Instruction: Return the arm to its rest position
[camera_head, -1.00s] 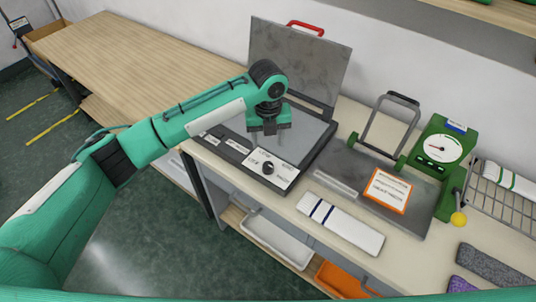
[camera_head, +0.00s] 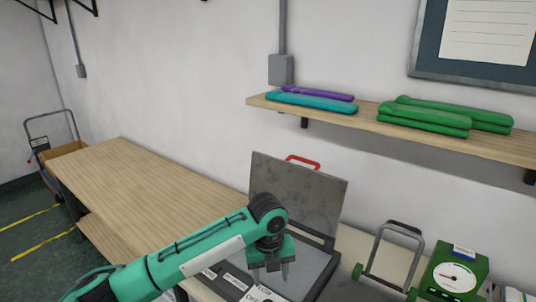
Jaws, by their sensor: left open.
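My left arm comes in from the lower left, green with black joints. My left gripper (camera_head: 268,272) is open, with its two grey fingers pointing down and apart and nothing between them. It hangs in front of the raised grey lid of the press (camera_head: 300,196), over the flat bed of the press (camera_head: 303,268). I cannot tell how high the fingers are above the bed. My right gripper is not in view.
A wooden table (camera_head: 146,190) stretches to the left. A wall shelf (camera_head: 371,122) holds folded teal, purple and green pieces. A green dial device (camera_head: 453,277) and a grey metal frame (camera_head: 395,255) stand at the right. A cart (camera_head: 52,135) stands far left.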

